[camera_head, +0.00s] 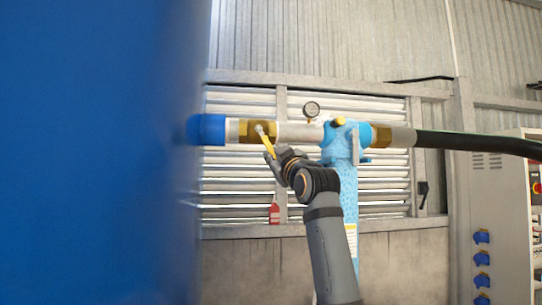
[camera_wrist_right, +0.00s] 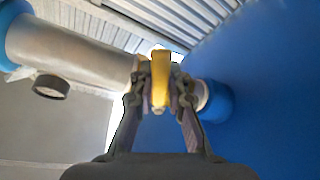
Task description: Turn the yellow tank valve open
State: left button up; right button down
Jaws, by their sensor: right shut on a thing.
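The yellow tank valve lever (camera_head: 268,142) sits on a brass valve body (camera_head: 257,132) in the pipe beside the blue tank (camera_head: 100,150). The lever slants down and to the right from the valve. My right gripper (camera_head: 277,155) is at the lever's lower end. In the right wrist view my right gripper (camera_wrist_right: 162,95) has its two fingers on either side of the yellow lever (camera_wrist_right: 160,80), shut on it. The fingers partly hide the valve body there. My left gripper is not in view.
A round gauge (camera_head: 312,109) stands on the pipe (camera_head: 300,132). A light-blue filter housing (camera_head: 348,190) hangs right of my right arm, and a black hose (camera_head: 480,143) runs right. A grey cabinet (camera_head: 490,215) stands at right. The blue tank fills the left side.

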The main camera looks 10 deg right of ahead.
jog(key=shift+d+r+n+y, duration=0.35)
jog(key=shift+d+n, duration=0.2)
jog(key=shift+n, duration=0.45)
jog(key=shift+d+r+n+g+y, duration=0.15)
jog(key=shift+n+g+y, duration=0.1)
jog(key=shift+n, duration=0.25)
jog(key=shift+d+r+n+g+y, duration=0.1)
jog(key=shift+n+g, duration=0.15)
jog(key=shift+n, duration=0.25)
jog(key=c, duration=1.3)
grip_release()
